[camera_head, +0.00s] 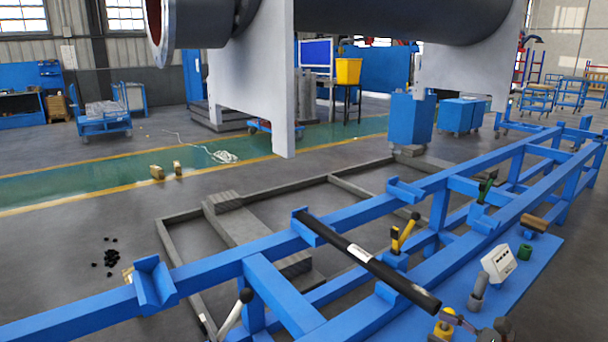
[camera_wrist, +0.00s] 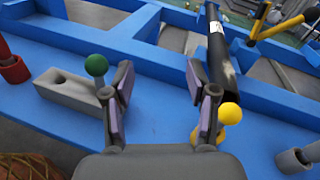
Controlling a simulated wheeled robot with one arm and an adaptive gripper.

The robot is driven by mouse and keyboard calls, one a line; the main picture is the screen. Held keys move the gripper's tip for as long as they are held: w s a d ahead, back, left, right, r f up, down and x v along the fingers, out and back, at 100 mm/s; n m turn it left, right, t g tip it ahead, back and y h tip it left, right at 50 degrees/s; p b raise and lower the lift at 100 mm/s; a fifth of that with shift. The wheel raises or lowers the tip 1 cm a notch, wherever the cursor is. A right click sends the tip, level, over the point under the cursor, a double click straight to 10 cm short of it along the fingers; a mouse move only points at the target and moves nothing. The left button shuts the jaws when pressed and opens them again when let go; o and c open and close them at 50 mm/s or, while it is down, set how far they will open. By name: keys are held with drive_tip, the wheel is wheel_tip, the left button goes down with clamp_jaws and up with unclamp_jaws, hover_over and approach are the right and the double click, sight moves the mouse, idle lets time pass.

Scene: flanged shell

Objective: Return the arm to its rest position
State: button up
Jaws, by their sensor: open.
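My gripper (camera_wrist: 160,85) shows in the wrist view with its two fingers spread wide. Only the blue surface lies between them; they hold nothing. A green ball knob (camera_wrist: 96,65) stands just left of the left finger, by a grey block (camera_wrist: 66,93) with a hole. A yellow ball knob (camera_wrist: 230,113) is just right of the right finger. I cannot tell whether either knob touches a finger. In the head view most of my arm is out of frame, and my gripper cannot be made out clearly at the lower right edge.
A long blue frame (camera_head: 215,262) crosses the head view. A black tube (camera_head: 368,262) lies across it. A yellow-handled tool (camera_head: 405,236) stands beside the tube. A large flanged shell (camera_head: 385,20) with white supports is overhead behind. The grey floor at left is mostly open.

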drive_tip(key=s+a+r+n+g, duration=0.2)
drive_tip(key=s+a+n+g, duration=0.3)
drive_tip(key=a, duration=0.5)
drive_tip(key=s+a+r+n+g, duration=0.25)
drive_tip(key=a+n+g, duration=0.4)
drive_tip(key=a, duration=0.35)
drive_tip(key=s+a+f+n+g+h, duration=0.1)
drive_tip(key=s+a+n+g+h, duration=0.25)
drive_tip(key=s+n+h, duration=0.75)
drive_tip(key=s+d+n+h, duration=0.1)
drive_tip(key=s+d+n, duration=0.1)
drive_tip(key=s+d, duration=0.65)
wheel_tip(320, 180, up, 23)
drive_tip(key=s+a+p, duration=0.2)
drive_tip(key=p, duration=1.8)
drive_tip(key=shift+t+p, duration=0.4)
drive_tip(key=shift+f, duration=0.15)
